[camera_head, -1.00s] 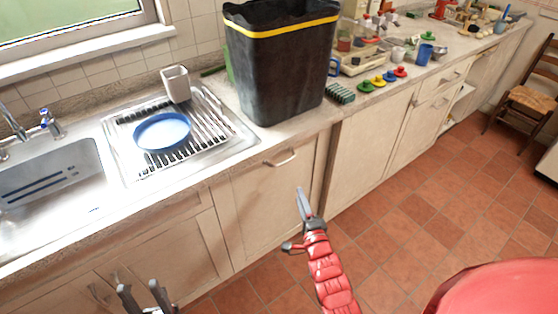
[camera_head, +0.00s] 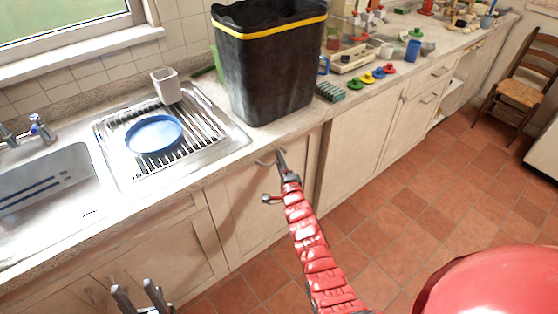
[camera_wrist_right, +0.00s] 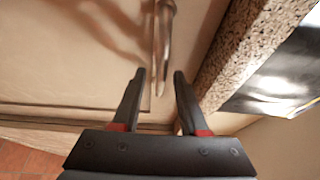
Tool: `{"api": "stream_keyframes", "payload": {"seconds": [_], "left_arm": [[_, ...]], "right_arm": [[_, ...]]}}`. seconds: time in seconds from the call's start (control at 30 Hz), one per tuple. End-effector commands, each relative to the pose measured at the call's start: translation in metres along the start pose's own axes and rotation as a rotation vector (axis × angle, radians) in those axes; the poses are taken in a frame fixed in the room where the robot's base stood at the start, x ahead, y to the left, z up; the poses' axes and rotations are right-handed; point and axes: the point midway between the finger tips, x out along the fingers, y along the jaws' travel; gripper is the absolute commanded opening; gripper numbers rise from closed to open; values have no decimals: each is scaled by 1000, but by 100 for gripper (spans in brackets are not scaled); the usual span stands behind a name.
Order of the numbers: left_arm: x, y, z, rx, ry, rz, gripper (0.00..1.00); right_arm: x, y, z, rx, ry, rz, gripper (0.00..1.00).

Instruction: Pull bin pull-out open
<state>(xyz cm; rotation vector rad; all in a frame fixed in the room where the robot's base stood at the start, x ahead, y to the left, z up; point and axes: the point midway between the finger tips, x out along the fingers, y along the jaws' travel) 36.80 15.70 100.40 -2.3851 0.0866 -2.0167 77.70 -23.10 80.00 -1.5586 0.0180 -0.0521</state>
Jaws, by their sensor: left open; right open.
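The bin pull-out front (camera_head: 245,200) is a cream panel under the counter, below the draining rack. It looks flush with the cabinet. Its curved metal handle (camera_head: 264,161) is near the top edge. My right gripper (camera_head: 280,156) is close to the handle, which it partly hides. In the right wrist view the right gripper (camera_wrist_right: 159,78) is open, and the handle (camera_wrist_right: 165,40) lies just ahead, in line with the gap between its fingers. I cannot tell whether they touch. My left gripper (camera_head: 138,297) is open and empty at the lower edge, away from the handle.
A tall black bin with a yellow band (camera_head: 270,70) stands on the counter above. A blue plate (camera_head: 154,134) lies on the draining rack. The counter edge (camera_wrist_right: 245,65) runs close beside the right gripper. The tiled floor (camera_head: 400,220) ahead is clear.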

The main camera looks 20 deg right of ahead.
Motion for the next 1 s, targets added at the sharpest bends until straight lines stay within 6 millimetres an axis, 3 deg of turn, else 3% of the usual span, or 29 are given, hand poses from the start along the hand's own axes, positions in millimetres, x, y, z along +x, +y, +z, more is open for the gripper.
{"api": "stream_keyframes", "payload": {"seconds": [0.37,0.47,0.63,1.0], "left_arm": [[0,0,0,0,0,0,50],[0,0,0,0,0,0,50],[0,0,0,0,0,0,50],[0,0,0,0,0,0,50]], "right_arm": [[7,0,0,1,-1,1,43],[6,0,0,1,-1,1,31],[6,0,0,1,-1,1,0],[6,0,0,1,-1,1,0]]}}
